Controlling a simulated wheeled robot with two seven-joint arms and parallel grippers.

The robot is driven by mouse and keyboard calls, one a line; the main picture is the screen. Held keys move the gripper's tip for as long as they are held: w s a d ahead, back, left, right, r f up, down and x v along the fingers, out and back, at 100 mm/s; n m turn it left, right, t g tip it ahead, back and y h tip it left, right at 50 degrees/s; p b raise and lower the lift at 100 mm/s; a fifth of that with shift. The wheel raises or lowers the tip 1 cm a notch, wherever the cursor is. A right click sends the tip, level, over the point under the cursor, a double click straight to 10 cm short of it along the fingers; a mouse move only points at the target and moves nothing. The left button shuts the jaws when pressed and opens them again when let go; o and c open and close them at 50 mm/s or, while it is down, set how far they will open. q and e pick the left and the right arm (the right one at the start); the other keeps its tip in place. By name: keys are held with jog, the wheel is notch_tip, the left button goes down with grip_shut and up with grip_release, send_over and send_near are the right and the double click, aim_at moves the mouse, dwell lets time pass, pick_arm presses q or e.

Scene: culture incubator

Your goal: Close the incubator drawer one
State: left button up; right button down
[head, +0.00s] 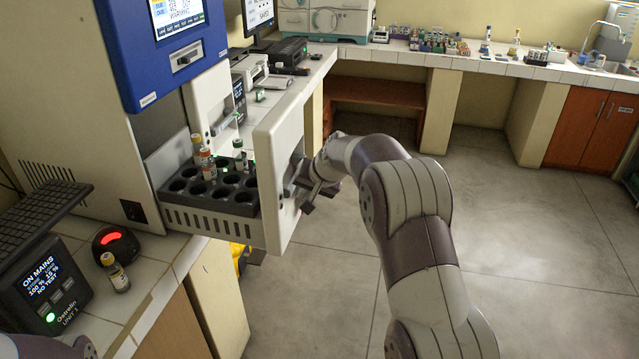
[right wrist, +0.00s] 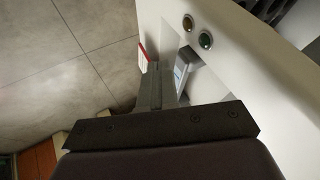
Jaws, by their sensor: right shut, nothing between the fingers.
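The incubator drawer (head: 274,190) stands pulled out from the blue and white incubator (head: 165,45). It has a tall white front panel and a dark rack (head: 215,200) with round wells. A few capped vials (head: 206,160) stand in the rack. My right gripper (head: 307,188) is shut and empty at the outer face of the front panel. In the right wrist view the shut fingers (right wrist: 157,82) are by a recess in the white panel (right wrist: 255,85); I cannot tell whether they touch it. My left gripper is out of view.
A tiled counter (head: 150,270) holds a black display unit (head: 45,285), a red-lit device (head: 115,242) and a small vial (head: 116,272) left of the drawer. Open grey floor (head: 530,220) lies to the right. A back bench (head: 450,60) carries lab items.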

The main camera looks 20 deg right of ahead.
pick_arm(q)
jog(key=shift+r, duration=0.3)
pick_arm(e)
jog(key=shift+w+a, duration=0.4)
jog(key=shift+a, duration=0.25)
